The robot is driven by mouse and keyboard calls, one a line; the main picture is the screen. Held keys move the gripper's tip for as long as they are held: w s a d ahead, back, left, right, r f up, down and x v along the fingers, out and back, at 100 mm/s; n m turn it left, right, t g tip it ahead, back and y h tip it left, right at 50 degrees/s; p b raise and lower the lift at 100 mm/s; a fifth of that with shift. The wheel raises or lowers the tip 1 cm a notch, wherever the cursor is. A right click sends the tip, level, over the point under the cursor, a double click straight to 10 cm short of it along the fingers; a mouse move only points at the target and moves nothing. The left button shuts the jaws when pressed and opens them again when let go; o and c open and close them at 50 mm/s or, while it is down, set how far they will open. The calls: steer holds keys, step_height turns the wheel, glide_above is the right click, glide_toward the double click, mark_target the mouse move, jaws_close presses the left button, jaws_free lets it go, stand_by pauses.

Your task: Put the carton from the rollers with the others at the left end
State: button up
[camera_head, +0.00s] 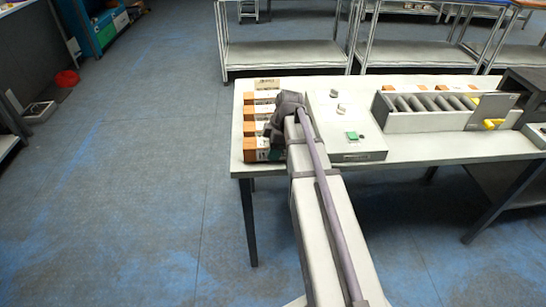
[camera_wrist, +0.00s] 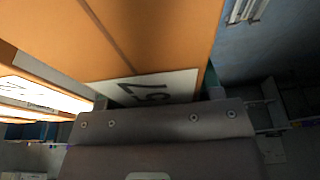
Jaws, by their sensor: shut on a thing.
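My gripper (camera_wrist: 158,98) is shut on an orange-brown carton (camera_wrist: 160,35) in the wrist view. The carton fills the top of that view, and its white label with dark digits faces my gripper. In the head view my gripper (camera_head: 272,147) is low at the left end of the table, right beside the nearest carton (camera_head: 253,145), which seems to be the held one. Other cartons (camera_head: 256,112) stand in a row behind it at the left end. My arm hides their right sides. I cannot tell whether the held carton touches the tabletop.
A pale box with a green button (camera_head: 352,135) stands right of my gripper on the table (camera_head: 420,147). Further right is the roller tray (camera_head: 425,122), with small orange-brown items behind it. The table's left edge is close to the cartons. Metal shelves (camera_head: 285,55) stand behind.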

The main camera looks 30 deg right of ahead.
steer(key=shift+f, duration=0.6)
steer(key=o, duration=1.2)
